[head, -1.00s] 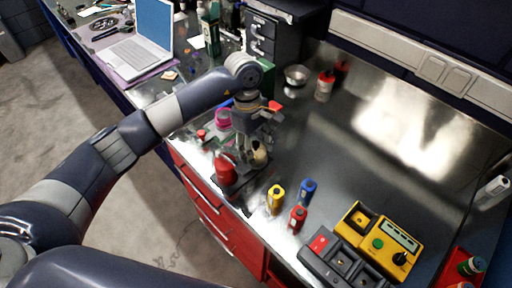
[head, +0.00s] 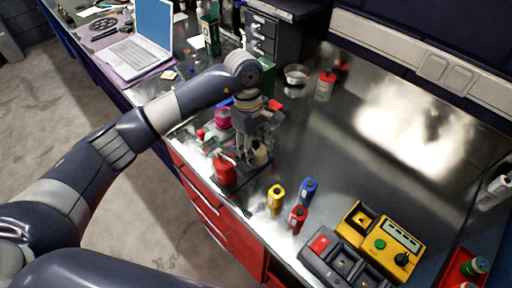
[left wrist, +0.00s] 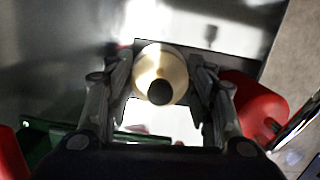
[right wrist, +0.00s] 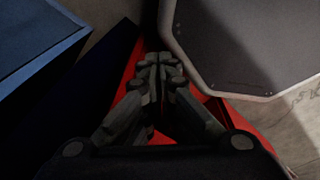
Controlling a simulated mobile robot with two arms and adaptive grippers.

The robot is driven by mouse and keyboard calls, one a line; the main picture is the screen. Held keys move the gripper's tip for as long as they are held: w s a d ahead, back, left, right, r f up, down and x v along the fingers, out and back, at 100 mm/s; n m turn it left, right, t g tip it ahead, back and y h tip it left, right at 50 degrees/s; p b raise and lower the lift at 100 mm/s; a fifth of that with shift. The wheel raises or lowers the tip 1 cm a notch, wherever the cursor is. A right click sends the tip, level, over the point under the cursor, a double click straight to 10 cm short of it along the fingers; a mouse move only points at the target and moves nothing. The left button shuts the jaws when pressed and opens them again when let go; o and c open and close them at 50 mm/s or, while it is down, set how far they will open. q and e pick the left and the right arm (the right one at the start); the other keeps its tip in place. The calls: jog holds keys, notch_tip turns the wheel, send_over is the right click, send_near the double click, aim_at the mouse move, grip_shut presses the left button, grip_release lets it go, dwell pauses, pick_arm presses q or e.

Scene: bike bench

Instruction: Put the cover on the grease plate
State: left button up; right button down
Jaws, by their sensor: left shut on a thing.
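My left gripper (head: 254,153) is low over the front left of the steel bench. A dark flat plate (head: 229,188) lies under a red bottle (head: 225,172) at the bench's front edge, beside the gripper. I cannot tell for sure which thing is the cover or whether this plate is the grease plate. My right gripper (right wrist: 160,68) is shut and empty, off the bench.
Yellow (head: 276,199), blue (head: 307,190) and red (head: 297,218) small bottles stand right of the gripper. A yellow device (head: 379,242) stands farther right. A pink jar (head: 221,118) is behind the gripper. A metal bowl (head: 296,75) stands at the back. The bench's middle is clear.

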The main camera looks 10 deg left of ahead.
dwell(0.4)
pick_arm(q)
jog(key=shift+f+b, duration=0.55)
jog(key=shift+b, duration=0.15)
jog(key=o, duration=0.7)
notch_tip(320, 180, up, 11)
jog(key=a+p, duration=0.1)
jog(key=p, duration=0.3)
jog(key=shift+w+a, duration=0.25)
jog(key=shift+w, duration=0.1)
jog(key=shift+f, duration=0.1)
dwell(0.5)
